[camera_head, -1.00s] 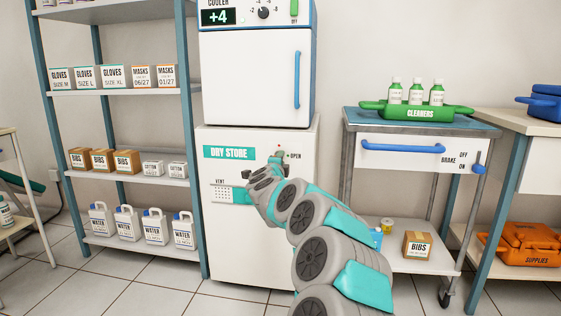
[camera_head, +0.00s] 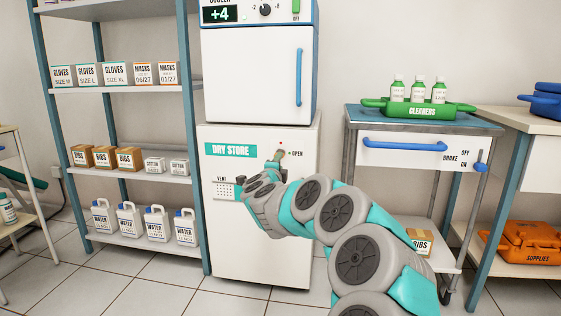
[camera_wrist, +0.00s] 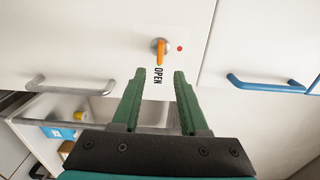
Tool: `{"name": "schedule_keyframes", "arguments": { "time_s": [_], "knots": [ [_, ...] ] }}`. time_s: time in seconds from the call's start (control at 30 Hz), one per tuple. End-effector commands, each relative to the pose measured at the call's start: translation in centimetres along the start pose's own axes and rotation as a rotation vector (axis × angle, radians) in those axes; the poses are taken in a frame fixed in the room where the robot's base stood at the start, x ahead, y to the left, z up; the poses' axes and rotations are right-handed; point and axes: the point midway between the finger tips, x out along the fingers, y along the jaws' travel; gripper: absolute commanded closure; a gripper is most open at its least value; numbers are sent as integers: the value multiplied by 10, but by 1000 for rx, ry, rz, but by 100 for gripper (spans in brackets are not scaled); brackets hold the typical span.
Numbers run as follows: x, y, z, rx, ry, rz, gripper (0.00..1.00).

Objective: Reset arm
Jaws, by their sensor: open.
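My arm reaches toward the front of the white dry store cabinet (camera_head: 260,245), and bends to the right in the head view. In the wrist view my gripper (camera_wrist: 161,72) is open, with two green fingers apart and nothing between their tips. Just beyond the tips is a round knob with an orange lever (camera_wrist: 159,52), beside the word OPEN and a red dot. The lever's end points toward the word OPEN. The fingers look apart from the knob, though the exact gap is hard to tell. In the head view the gripper is small and partly hidden by my arm.
The cooler (camera_head: 258,75) stands on the cabinet. A shelf rack (camera_head: 130,180) is at left. A cart (camera_head: 400,152) with a green cleaners tray (camera_head: 417,110) is at right, its lower shelf partly behind my arm. A grey handle (camera_wrist: 65,85) shows in the wrist view.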

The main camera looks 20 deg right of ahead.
Motion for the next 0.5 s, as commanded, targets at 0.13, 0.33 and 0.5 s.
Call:
{"name": "schedule_keyframes", "arguments": {
  "time_s": [0.13, 0.33, 0.5],
  "knots": [
    [-11, 0, 1, 0, -4, 2, 56],
    [-14, 1, 1, 0, -3, 2, 56],
    [-13, 1, 1, 0, -2, 2, 56]
  ]
}}
